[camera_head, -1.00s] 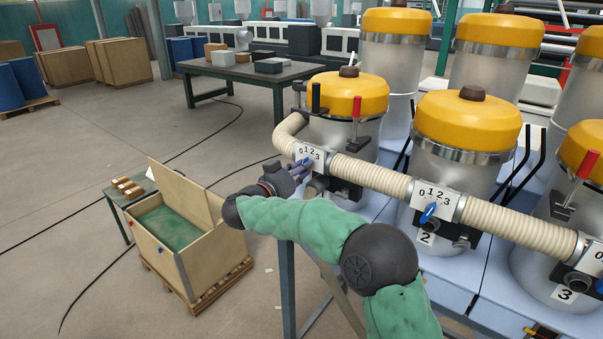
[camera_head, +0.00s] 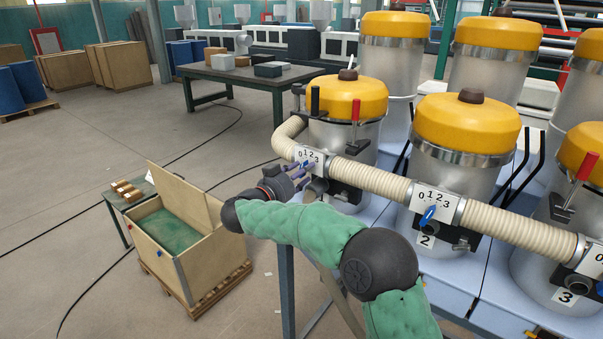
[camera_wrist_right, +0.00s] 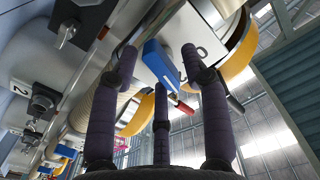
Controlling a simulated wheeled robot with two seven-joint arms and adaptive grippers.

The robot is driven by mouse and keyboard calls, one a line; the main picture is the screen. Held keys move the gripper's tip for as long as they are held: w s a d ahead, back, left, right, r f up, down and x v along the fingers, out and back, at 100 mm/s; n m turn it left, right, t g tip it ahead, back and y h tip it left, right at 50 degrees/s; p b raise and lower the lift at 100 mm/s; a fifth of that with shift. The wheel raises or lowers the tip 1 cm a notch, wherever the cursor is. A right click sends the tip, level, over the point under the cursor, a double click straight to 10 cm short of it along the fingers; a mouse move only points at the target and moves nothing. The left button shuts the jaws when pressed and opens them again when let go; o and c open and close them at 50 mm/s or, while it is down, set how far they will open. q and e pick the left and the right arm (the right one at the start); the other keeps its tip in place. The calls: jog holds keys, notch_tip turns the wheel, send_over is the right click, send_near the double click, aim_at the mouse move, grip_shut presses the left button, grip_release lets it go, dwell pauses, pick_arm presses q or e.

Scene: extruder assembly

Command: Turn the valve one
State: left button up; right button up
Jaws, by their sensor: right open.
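The first valve has a white dial plate (camera_head: 311,155) marked 0 to 3 on the hose in front of the leftmost yellow-lidded hopper. Its blue handle (camera_wrist_right: 160,62) shows in the right wrist view, between and just beyond my fingertips. My right gripper (camera_head: 302,172) is open at this valve, its purple fingers partly covering the handle in the head view. The fingers (camera_wrist_right: 160,85) stand apart in the wrist view; I cannot tell whether any touches the handle. My left gripper is out of view.
A ribbed cream hose (camera_head: 370,176) runs along the hoppers (camera_head: 468,125). An open wooden crate (camera_head: 200,255) on a pallet stands at the lower left, beside a small green table (camera_head: 120,199). Open floor lies to the left.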

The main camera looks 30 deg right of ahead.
jog(key=v, duration=1.1)
jog(key=shift+s+a, duration=0.2)
jog(key=shift+a, duration=0.15)
jog(key=shift+f, duration=0.1)
